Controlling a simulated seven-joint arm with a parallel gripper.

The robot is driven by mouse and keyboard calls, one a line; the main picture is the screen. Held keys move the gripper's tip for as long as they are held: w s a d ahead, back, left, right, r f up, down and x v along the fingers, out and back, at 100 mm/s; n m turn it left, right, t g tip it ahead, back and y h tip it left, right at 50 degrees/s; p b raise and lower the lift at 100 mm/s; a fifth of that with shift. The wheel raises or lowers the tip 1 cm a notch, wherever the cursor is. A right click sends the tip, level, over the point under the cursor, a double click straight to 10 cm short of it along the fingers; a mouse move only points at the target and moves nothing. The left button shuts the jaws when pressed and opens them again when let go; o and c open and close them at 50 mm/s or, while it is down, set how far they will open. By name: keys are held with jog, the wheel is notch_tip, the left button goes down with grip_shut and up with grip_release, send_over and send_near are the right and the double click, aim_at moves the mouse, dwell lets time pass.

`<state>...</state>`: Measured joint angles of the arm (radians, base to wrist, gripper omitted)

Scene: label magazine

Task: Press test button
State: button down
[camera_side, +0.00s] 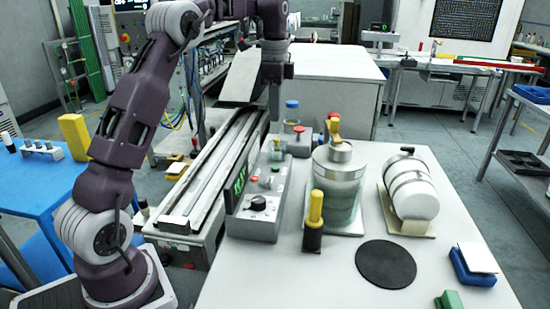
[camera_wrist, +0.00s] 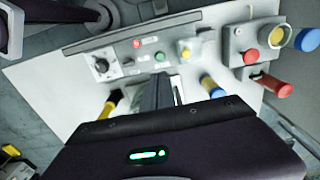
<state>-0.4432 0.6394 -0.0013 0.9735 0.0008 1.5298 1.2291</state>
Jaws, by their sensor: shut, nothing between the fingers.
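A grey control box (camera_side: 250,221) stands on the white table beside the rail. Its top carries a black knob (camera_side: 258,203), a small red button (camera_wrist: 137,43), a green button (camera_wrist: 160,57) and a yellow button (camera_wrist: 185,50). No label for a test button is readable. A larger red button (camera_wrist: 251,56) sits on a separate grey box behind. My gripper (camera_side: 274,117) is shut and empty, pointing down above the far end of the control box. In the wrist view its dark fingers (camera_wrist: 158,80) show just below the green button, apparently above the surface.
A metal canister (camera_side: 339,190) with a yellow-topped valve stands right of the control box. A yellow-and-black post (camera_side: 314,220) stands in front of it. A white cylinder (camera_side: 409,194) and a black disc (camera_side: 386,264) are further right. A long rail (camera_side: 215,165) runs along the left.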

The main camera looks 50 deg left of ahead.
aim_at(274, 168)
notch_tip(274, 168, down, 14)
jog(key=shift+f, duration=0.1)
dwell(0.4)
jog(key=shift+s+f, duration=0.1)
jog(key=shift+f, duration=0.9)
notch_tip(274, 168, up, 15)
jog(key=shift+f, duration=0.1)
dwell(0.5)
